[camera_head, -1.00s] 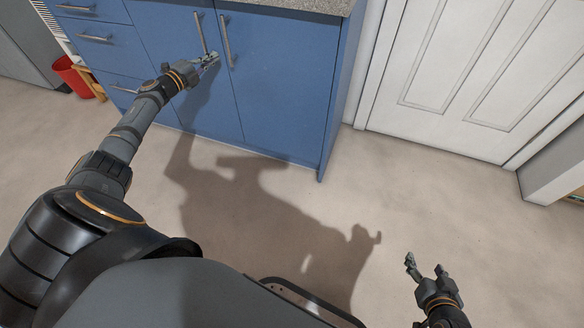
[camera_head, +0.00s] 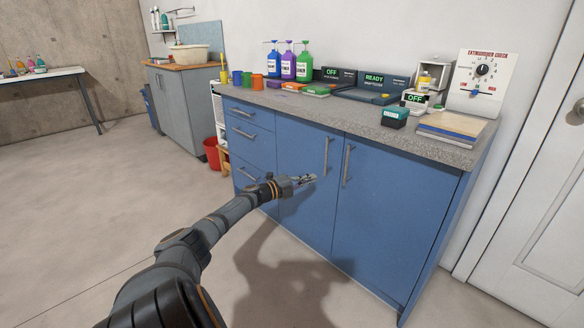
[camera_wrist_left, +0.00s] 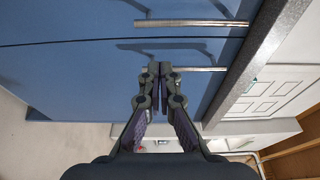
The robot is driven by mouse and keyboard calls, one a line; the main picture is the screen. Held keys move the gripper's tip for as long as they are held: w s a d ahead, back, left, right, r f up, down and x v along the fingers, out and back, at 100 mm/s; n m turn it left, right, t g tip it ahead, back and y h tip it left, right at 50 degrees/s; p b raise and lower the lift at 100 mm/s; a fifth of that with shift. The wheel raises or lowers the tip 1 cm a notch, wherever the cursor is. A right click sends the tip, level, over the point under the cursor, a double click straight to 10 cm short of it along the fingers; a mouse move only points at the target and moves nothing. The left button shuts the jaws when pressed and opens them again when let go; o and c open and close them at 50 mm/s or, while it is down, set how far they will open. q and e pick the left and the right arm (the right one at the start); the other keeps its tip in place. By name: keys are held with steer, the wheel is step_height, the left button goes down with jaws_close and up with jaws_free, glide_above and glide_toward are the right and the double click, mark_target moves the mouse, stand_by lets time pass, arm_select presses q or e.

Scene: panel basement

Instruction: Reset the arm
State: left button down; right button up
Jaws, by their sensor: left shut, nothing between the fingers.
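My left arm reaches forward from the bottom of the head view. Its gripper (camera_head: 306,180) is in front of the left door of the blue cabinet (camera_head: 385,215), a little left of and below that door's handle (camera_head: 327,155). In the left wrist view the gripper (camera_wrist_left: 159,68) is shut, its fingertips together and empty. There the two bar handles show beyond the fingers, one at the top (camera_wrist_left: 190,23) and one near the fingertips (camera_wrist_left: 195,69). Both cabinet doors look closed. My right gripper is out of view.
Bottles (camera_head: 287,65), cups and small devices stand on the speckled counter (camera_head: 350,115). A red bin (camera_head: 212,152) is left of the blue cabinet. A white door (camera_head: 540,220) is at the right. Open floor (camera_head: 90,200) lies to the left.

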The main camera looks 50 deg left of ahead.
arm_select(q)
steer(key=s+a, duration=0.1)
steer(key=s, duration=0.1)
steer(key=s+a, duration=0.2)
steer(key=shift+s+a+r+p, duration=0.1)
steer(key=shift+s+a+p, duration=0.1)
steer(key=shift+p, duration=0.2)
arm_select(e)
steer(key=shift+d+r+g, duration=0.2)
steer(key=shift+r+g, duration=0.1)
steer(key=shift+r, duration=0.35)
